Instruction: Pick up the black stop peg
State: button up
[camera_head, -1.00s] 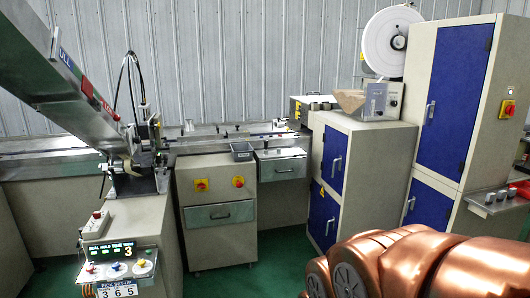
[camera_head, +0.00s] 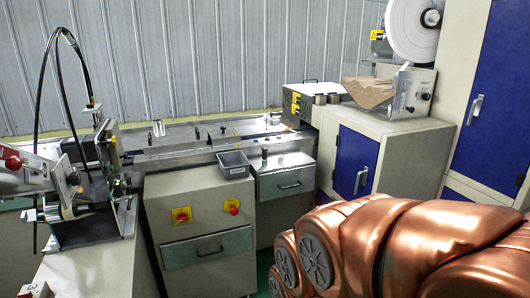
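A small dark upright peg (camera_head: 264,154), which looks like the black stop peg, stands on the metal top of the right drawer cabinet (camera_head: 289,165). It is just right of a grey open bin (camera_head: 233,164). It is small in the picture, so its exact shape is hard to tell. My copper-coloured arm fills the lower right of the view. My gripper is out of view, so its state does not show.
The machine's rail bed (camera_head: 195,137) runs behind the cabinets. A cabinet with yellow and red switches (camera_head: 181,215) stands left of the peg. A blue-doored cabinet (camera_head: 355,161) stands to its right. Machine parts and cables crowd the left.

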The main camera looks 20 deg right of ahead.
aim_at(264, 150)
jog(key=i, duration=1.55)
jog(key=z, duration=1.1)
jog(key=k, duration=0.5)
jog(key=z, duration=0.7)
jog(key=i, duration=0.7)
jog(key=u, duration=1.85)
